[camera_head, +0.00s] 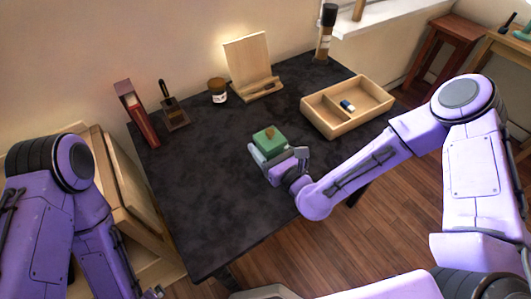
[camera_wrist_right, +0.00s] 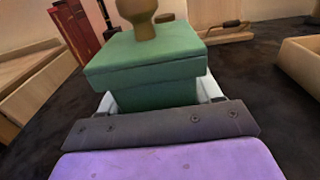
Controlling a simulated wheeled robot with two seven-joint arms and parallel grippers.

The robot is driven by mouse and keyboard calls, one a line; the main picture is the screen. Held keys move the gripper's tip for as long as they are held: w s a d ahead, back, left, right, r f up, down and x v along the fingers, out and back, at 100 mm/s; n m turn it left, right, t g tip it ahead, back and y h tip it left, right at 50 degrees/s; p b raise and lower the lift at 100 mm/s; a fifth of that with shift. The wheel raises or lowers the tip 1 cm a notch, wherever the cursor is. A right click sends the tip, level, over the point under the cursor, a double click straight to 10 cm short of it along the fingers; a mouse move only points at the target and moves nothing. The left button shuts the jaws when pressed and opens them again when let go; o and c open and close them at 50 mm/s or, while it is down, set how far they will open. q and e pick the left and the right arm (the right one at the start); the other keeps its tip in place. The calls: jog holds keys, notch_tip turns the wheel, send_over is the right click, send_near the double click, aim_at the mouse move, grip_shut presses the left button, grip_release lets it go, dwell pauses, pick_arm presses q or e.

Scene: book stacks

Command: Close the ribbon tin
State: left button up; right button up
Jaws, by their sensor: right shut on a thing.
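The ribbon tin is a green box with a brown knob on its lid.
The dark table (camera_head: 205,200) is clear in front and left of the tin. A wooden divided tray (camera_head: 330,124) stands to the right. Along the back are a red book (camera_head: 134,112), a brush stand (camera_head: 174,115), a jar (camera_head: 218,91), a wooden stand (camera_head: 249,65) and a bottle (camera_head: 325,35).

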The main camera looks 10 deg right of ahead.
jog(key=shift+w+f, duration=0.15)
jog(key=shift+f, duration=0.05)
notch_tip(320, 180, down, 3)
jog(key=shift+w+f, duration=0.1)
jog(key=shift+f, duration=0.05)
jog(key=shift+f+b, duration=0.1)
jog(key=shift+b, duration=0.2)
jog(key=o, duration=1.5)
